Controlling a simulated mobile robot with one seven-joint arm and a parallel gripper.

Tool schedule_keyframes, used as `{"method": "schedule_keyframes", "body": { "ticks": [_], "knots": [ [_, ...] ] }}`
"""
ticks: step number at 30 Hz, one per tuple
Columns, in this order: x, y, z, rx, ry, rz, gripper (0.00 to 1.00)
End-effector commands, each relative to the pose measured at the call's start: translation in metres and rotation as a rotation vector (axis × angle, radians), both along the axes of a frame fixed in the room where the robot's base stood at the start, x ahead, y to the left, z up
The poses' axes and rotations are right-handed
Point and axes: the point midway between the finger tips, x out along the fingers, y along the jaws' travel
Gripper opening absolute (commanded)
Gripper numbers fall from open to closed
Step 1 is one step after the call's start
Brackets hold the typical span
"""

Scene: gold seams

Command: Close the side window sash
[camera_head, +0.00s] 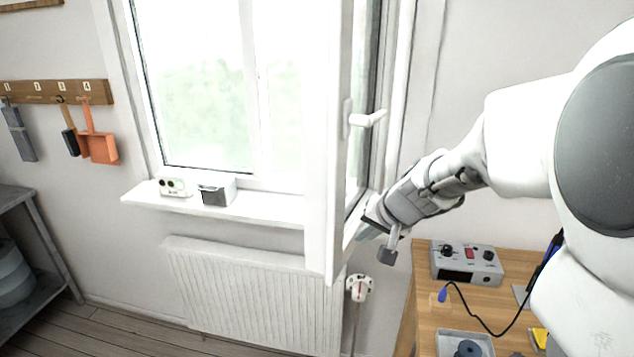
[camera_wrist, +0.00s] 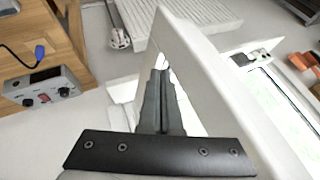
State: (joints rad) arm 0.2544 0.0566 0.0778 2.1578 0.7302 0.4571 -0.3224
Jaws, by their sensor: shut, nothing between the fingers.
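The side window sash (camera_head: 325,190) is white and stands swung open into the room, seen almost edge-on. Its white handle (camera_head: 366,119) sticks out to the right at mid-height. My gripper (camera_head: 366,233) is at the sash's lower part, on its right side as seen in the head view. In the wrist view, the dark fingers of my gripper (camera_wrist: 162,75) are together and empty, close beside the white sash (camera_wrist: 200,72). I cannot tell whether they touch it. The fingertips are partly hard to make out in the head view.
A white sill (camera_head: 255,208) holds two small boxes, above a radiator (camera_head: 240,290) with a valve (camera_head: 359,288). A wooden bench (camera_head: 425,320) with a grey control box (camera_head: 466,263) stands at the right. Tools hang from a wall rack (camera_head: 60,92) at the left.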

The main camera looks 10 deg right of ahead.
Motion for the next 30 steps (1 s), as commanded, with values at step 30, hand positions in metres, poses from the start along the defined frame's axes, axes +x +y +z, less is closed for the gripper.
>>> {"method": "schedule_keyframes", "body": {
  "ticks": [30],
  "knots": [
    [0.018, 0.033, 0.004, -0.001, -0.002, -0.015, 0.00]
  ]
}}
